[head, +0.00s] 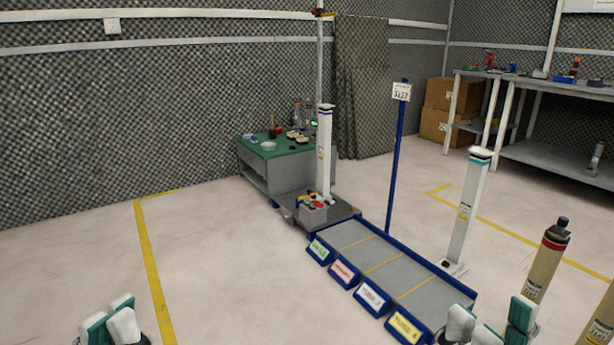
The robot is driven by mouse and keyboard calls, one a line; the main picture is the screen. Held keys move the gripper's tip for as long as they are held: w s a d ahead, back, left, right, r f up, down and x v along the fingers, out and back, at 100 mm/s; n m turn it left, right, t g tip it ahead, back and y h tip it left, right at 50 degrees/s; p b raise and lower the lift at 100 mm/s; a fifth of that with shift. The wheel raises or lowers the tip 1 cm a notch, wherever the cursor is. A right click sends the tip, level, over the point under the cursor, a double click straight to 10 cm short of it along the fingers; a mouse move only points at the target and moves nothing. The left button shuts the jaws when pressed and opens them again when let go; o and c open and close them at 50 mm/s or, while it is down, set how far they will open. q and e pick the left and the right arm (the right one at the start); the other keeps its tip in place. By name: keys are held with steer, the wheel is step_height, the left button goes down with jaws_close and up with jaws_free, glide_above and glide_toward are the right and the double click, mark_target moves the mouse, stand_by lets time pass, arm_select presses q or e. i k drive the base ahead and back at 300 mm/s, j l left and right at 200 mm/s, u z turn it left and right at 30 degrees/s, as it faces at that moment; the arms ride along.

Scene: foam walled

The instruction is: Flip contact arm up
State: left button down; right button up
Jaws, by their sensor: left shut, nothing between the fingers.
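I cannot pick out a contact arm with certainty. A white upright post (324,150) stands on a low grey cart (345,222) in the middle of the head view. A second white post with a teal band (466,215) stands on the floor to the right. My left gripper (110,326) is shut and empty at the bottom left edge, far from both posts. My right gripper (488,328) is at the bottom edge right of centre, in front of the floor rack; it is cut off by the frame and its opening is unclear.
A low blue-edged rack (385,262) with several coloured labels lies ahead, with a blue sign pole (397,160) behind it. A green-topped bench (275,147) stands at the back wall. Tan tubes (545,268) stand at the right. The floor at left is clear.

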mark_target(308, 191)
steer(key=i+j+u, duration=0.2)
steer(key=i+u, duration=0.25)
steer(key=i, duration=0.7)
steer(key=i+l+u, duration=0.2)
steer(key=i+u, duration=0.2)
steer(key=i, duration=0.7)
steer(key=i+z, duration=0.2)
steer(key=i, duration=0.5)
steer(key=i+j+z, duration=0.15)
steer(key=i, duration=0.5)
steer(key=i+z, duration=0.25)
steer(key=z, duration=0.15)
steer(key=i+z, duration=0.25)
steer(key=z, duration=0.15)
steer(key=i+j+z, duration=0.1)
steer(key=i+z, duration=0.25)
steer(key=i+j+z, duration=0.15)
steer(key=z, duration=0.25)
steer(key=i+j+z, duration=0.25)
steer(key=i+z, duration=0.25)
steer(key=k+l, duration=0.05)
steer(key=k, duration=0.05)
